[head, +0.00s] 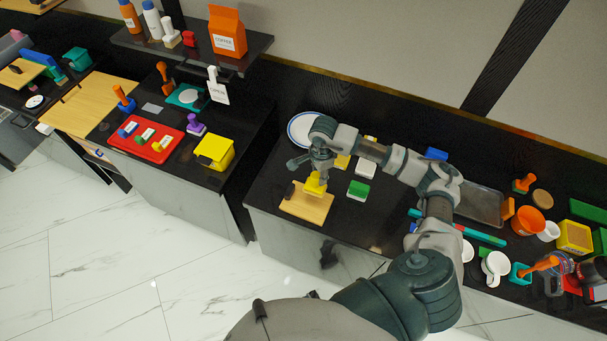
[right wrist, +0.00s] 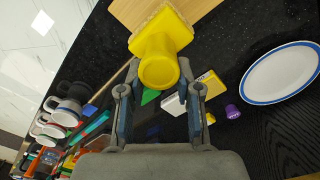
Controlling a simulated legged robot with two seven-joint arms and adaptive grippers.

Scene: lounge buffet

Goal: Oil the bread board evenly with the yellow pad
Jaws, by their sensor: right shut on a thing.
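The bread board (head: 305,205) is a light wood rectangle on the black counter, near its front edge. It also shows at the top of the right wrist view (right wrist: 135,12). My right gripper (head: 317,172) is above the board, shut on the yellow pad (head: 316,187). In the right wrist view the pad's round knob (right wrist: 160,70) lies between my fingers, and its block end points at the board. I cannot tell whether the pad touches the board. A small dark brown piece (head: 290,190) is at the board's left edge. My left gripper is not in view.
A blue-rimmed white plate (head: 298,130) lies behind the board. A green-and-white block (head: 358,190) stands to the right. Cups, an orange bucket (head: 527,221) and a grey tray (head: 480,205) fill the right counter. A floor gap separates the left counter with its red tray (head: 147,140).

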